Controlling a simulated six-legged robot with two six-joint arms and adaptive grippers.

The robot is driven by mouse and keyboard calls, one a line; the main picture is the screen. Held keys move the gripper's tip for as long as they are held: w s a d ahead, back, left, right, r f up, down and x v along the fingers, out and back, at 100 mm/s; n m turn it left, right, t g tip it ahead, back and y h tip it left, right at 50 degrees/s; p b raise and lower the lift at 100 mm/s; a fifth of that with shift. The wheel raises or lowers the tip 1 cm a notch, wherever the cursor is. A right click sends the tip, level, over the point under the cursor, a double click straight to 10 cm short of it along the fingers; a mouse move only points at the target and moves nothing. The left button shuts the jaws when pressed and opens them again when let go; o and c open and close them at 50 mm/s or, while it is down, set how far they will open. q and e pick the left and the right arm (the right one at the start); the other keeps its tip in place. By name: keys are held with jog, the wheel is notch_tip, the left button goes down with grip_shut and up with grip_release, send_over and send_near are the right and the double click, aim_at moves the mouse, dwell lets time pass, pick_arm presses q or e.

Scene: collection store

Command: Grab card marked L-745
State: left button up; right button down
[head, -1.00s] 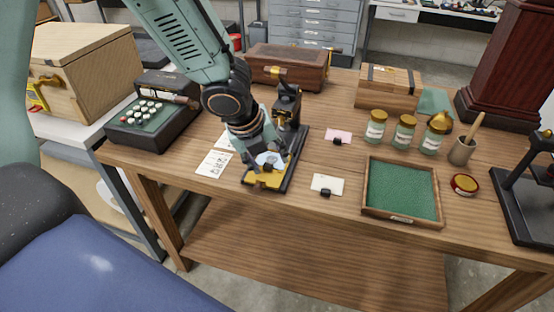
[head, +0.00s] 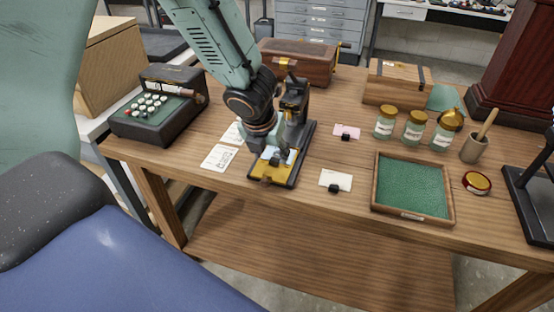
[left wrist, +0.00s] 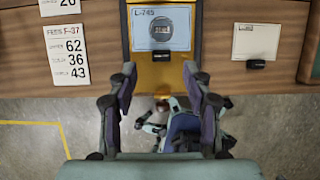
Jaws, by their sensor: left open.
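In the head view the card shows only as a pale patch (head: 291,156) beside my gripper, partly hidden. My left gripper (head: 275,158) is over the plate's front part, fingers pointing down. In the left wrist view its fingers (left wrist: 161,80) are spread wide and empty, just short of the card's near edge. My right gripper is not in view.
A number sheet marked F-37 (left wrist: 67,45) lies left of the stand. A pink card (head: 346,131), jars (head: 413,127) and an adding machine (head: 160,110) stand around.

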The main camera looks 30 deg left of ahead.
aim_at(273, 161)
pick_arm(q)
jog(key=x, duration=0.2)
jog(key=shift+f+b, duration=0.25)
jog(key=shift+b, duration=0.15)
jog(key=shift+w+d+f, duration=0.2)
jog(key=shift+w, duration=0.05)
jog(key=shift+s+a, duration=0.1)
jog(key=shift+a, duration=0.15)
jog(key=c, duration=0.3)
jog(key=shift+d, duration=0.2)
jog(key=c, duration=0.4)
jog(key=shift+c, duration=1)
jog(key=shift+a, duration=0.1)
jog(key=shift+c, duration=0.3)
jog(key=shift+r, duration=0.1)
